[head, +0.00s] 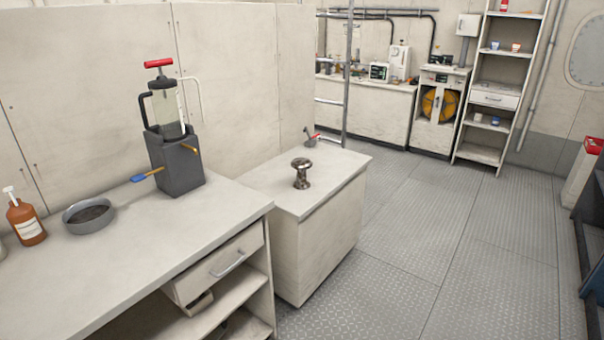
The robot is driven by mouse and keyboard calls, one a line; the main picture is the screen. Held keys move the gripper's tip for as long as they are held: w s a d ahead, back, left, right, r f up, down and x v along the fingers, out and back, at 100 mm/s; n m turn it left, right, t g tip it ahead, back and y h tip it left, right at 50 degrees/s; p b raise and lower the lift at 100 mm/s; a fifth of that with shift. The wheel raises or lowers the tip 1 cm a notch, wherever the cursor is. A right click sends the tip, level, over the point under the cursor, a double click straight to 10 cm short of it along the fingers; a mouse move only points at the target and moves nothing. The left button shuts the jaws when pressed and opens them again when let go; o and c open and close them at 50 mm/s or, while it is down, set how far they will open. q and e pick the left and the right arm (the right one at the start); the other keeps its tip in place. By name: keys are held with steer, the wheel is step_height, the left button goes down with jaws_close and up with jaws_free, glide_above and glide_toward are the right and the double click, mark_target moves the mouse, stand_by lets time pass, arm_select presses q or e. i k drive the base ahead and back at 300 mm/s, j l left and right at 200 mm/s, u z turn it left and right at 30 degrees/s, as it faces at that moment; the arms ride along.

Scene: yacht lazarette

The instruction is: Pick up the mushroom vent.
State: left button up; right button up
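The mushroom vent (301,173) is a dark, shiny metal piece with a round cap on a narrower stem and a flared foot. It stands upright on the top of a low white cabinet (313,243), near the middle of the head view. Nothing touches it. Neither of my grippers shows in the head view.
Left of it is a white counter (140,245) with a part-open drawer (219,266), a grey pump unit (176,160), a grey bowl (89,216) and an orange bottle (25,220). A small red-handled item (310,138) lies behind the vent.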

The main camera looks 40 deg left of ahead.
mark_target(301, 164)
steer(key=u, duration=0.65)
steer(key=i+u, duration=0.25)
steer(key=u, duration=0.25)
steer(key=i+l+u, duration=0.15)
steer(key=u, duration=0.3)
steer(key=i+l+u, duration=0.25)
steer(key=u, duration=0.25)
steer(key=i+l+u, duration=0.15)
steer(key=l+u, duration=0.15)
steer(key=u, duration=0.2)
